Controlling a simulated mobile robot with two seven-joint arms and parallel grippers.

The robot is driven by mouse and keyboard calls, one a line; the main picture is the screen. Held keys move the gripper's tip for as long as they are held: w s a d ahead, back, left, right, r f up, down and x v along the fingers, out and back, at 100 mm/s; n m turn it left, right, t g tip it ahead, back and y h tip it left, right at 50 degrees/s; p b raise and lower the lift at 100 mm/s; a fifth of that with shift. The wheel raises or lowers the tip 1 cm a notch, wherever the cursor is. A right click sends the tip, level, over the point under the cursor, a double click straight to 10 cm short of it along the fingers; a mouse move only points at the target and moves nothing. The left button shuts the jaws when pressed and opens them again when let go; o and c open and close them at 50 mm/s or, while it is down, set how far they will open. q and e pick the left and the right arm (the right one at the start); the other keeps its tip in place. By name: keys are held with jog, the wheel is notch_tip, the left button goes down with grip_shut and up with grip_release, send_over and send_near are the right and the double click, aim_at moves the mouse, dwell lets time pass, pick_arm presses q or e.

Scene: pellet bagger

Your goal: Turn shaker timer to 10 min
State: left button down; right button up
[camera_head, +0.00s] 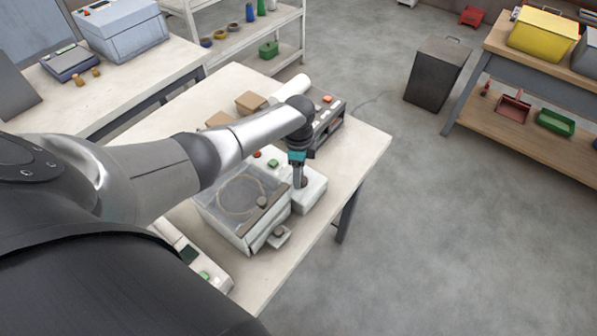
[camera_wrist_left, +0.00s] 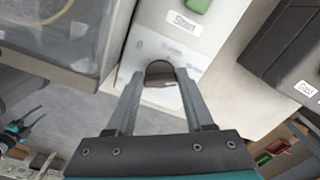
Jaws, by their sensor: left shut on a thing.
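The shaker (camera_head: 240,205) is a pale box with a clear lid on the near table. Its white control panel (camera_head: 314,190) adjoins it on the right and carries a green Start button (camera_head: 273,163); the button also shows in the left wrist view (camera_wrist_left: 197,5). My left gripper (camera_head: 299,184) points down at the panel. The knob's pointer and the scale cannot be read.
A grey device with an orange button (camera_head: 328,122) stands behind the panel. Cardboard boxes (camera_head: 250,102) and a white device (camera_head: 195,258) share the near table (camera_head: 375,145). The floor (camera_head: 450,240) to the right is clear. A dark bin (camera_head: 437,73) stands farther back.

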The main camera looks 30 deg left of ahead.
pick_arm(q)
jog(key=shift+w, duration=0.1)
jog(key=shift+c, duration=1.4)
grip_release()
jog(key=shift+r, duration=0.6)
notch_tip(320, 180, up, 14)
jog(key=p, duration=0.1)
jog(key=shift+p, duration=0.35)
jog(key=shift+d, duration=0.1)
